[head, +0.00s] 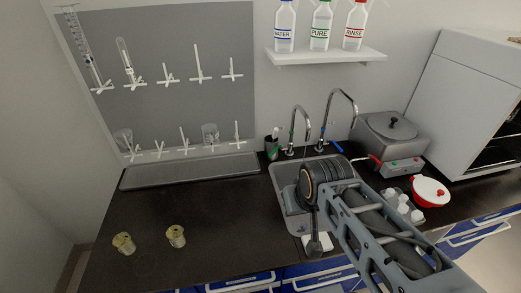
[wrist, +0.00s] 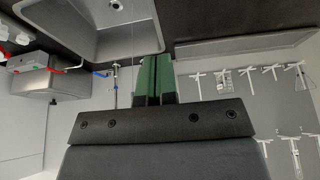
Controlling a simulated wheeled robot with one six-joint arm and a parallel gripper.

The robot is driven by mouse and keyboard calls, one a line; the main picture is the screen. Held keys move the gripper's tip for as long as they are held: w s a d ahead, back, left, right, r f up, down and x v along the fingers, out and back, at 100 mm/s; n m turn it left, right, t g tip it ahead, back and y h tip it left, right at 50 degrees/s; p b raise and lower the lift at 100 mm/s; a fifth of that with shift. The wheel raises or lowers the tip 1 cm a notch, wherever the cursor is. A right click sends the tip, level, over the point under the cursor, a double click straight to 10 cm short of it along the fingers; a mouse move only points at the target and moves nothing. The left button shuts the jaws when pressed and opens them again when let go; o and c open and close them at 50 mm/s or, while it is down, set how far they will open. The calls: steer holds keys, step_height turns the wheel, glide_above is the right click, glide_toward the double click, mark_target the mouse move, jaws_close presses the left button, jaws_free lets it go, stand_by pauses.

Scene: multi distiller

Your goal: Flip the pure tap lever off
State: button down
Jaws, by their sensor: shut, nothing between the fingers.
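In the head view, two curved metal taps stand behind the sink (head: 284,207). The left tap (head: 294,128) is partly covered at its base, and I cannot make out its lever clearly. The right tap (head: 327,115) has a blue lever (head: 336,147). In the wrist view, my gripper (wrist: 154,58) has its green fingers together with nothing between them. The blue lever (wrist: 100,74) and its tap (wrist: 115,85) show left of the fingers. The left tap is not seen there; the fingers may hide it.
A steel distiller (head: 390,140) with a red lever stands right of the taps. A dark cup (head: 271,147) stands left of them.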

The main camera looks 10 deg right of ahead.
steer(key=w+r+m+g+h+b, duration=0.1)
steer(key=w+r+h, duration=0.15)
steer(key=w, duration=0.95)
steer(key=w+r+m+g+h, duration=0.1)
steer(key=w+r, duration=0.2)
steer(key=w, duration=0.9)
steer(key=w+a+f+m+h+b, duration=0.1)
steer(key=w+a+f+m+h, duration=0.1)
steer(key=w+f, duration=0.6)
steer(key=w+a+f+m+g+h, duration=0.1)
steer(key=w+a+f+m+h, duration=0.1)
steer(key=w+f, duration=0.5)
steer(key=shift+w+a+f+m+b, duration=0.45)
steer(key=shift+a+f, duration=0.4)
steer(key=shift+a, duration=0.4)
